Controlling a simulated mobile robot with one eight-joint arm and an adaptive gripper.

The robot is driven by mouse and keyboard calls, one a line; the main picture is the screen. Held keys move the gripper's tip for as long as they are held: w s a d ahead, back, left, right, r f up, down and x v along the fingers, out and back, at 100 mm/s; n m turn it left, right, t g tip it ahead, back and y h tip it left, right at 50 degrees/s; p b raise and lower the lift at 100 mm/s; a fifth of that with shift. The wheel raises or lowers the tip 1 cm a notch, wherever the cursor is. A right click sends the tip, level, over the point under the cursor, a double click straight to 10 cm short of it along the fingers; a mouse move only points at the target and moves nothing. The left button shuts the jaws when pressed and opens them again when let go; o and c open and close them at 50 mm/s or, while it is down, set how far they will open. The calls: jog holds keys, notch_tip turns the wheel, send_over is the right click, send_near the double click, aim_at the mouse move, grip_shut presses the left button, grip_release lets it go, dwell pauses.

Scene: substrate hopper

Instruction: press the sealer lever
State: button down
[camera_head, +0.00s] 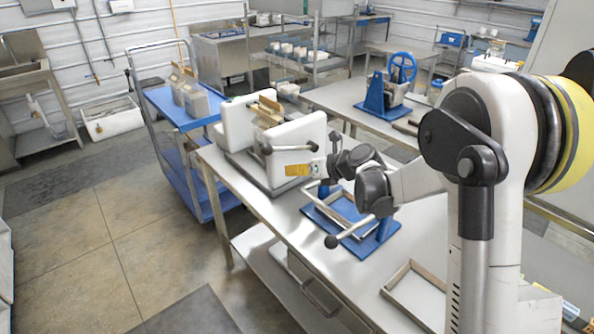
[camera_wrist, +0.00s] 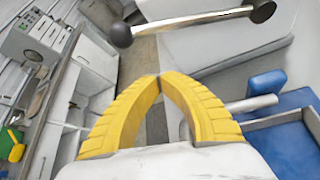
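A white machine of two upright blocks (camera_head: 306,150) stands on the metal bench, with bags between the blocks. A metal lever bar (camera_head: 290,148) with dark round ends crosses its front; in the wrist view the bar (camera_wrist: 190,21) runs across the top. A blue-based device (camera_head: 385,237) stands nearer, with a metal rod (camera_head: 353,231) ending in a dark knob. The frames do not settle which of these is the sealer lever. My gripper (camera_head: 287,170) is just below the white machine's bar, apart from it in the wrist view. Its yellow fingers (camera_wrist: 160,76) meet at the tips, with nothing between them.
A blue cart (camera_head: 160,103) carrying bags stands left of the bench (camera_head: 265,213). An open tray (camera_head: 388,291) lies at the bench's near end. A blue hand-wheel device (camera_head: 373,98) stands on the bench behind. The floor at left is clear.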

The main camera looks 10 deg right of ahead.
aim_at(291, 149)
jog(key=b+x, duration=0.2)
jog(key=x, duration=0.4)
jog(key=r, duration=0.1)
jog(key=w+r, duration=0.1)
jog(key=r, duration=0.1)
jog(key=shift+w+d+r, duration=0.2)
jog(key=shift+d+r, duration=0.15)
jog(key=shift+r, duration=0.1)
